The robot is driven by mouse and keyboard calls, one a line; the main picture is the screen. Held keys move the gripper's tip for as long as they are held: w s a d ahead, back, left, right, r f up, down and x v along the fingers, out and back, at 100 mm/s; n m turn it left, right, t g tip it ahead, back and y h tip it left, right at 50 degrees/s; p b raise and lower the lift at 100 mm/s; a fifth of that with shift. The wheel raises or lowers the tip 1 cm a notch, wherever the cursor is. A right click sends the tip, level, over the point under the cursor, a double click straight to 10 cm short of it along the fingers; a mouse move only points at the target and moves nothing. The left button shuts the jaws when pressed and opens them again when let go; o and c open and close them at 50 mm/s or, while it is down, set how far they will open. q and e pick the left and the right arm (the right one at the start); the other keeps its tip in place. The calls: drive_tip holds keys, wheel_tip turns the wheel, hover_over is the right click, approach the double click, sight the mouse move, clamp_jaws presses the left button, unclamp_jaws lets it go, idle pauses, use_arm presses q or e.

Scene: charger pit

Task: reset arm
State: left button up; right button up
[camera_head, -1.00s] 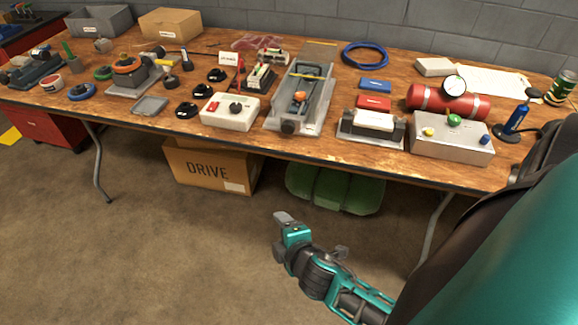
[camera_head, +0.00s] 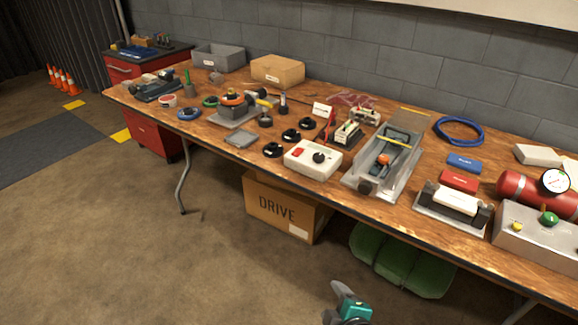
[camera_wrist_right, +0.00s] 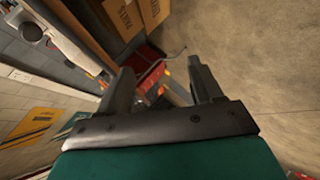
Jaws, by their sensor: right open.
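My right gripper (camera_head: 345,300) shows at the bottom edge of the head view, over the floor in front of the table and the boxes below it. In the right wrist view its two dark fingers (camera_wrist_right: 160,88) stand apart with nothing between them but the distant floor and red cabinet. It touches nothing that I can see. Most of my right arm is cut off below the head view. My left gripper is not in view.
The wooden table (camera_head: 215,150) carries several tools, a white control box (camera_head: 313,160) and a red cylinder (camera_head: 530,192). A DRIVE carton (camera_head: 280,208) and a green case (camera_head: 400,262) stand beneath it. The floor (camera_head: 120,250) in front is clear.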

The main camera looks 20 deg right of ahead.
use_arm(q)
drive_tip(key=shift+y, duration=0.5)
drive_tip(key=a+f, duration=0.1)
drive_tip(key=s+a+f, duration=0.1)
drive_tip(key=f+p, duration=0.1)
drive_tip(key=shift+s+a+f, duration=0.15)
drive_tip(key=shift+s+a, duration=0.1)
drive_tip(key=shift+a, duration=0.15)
use_arm(e)
drive_tip(key=s+a+r+m+y, duration=0.2)
drive_tip(key=s+a+m+y, duration=0.1)
drive_tip(key=m, duration=0.5)
drive_tip(key=shift+s+a+r+m+y, duration=0.4)
drive_tip(key=shift+s+a, duration=0.2)
drive_tip(key=shift+a, duration=0.1)
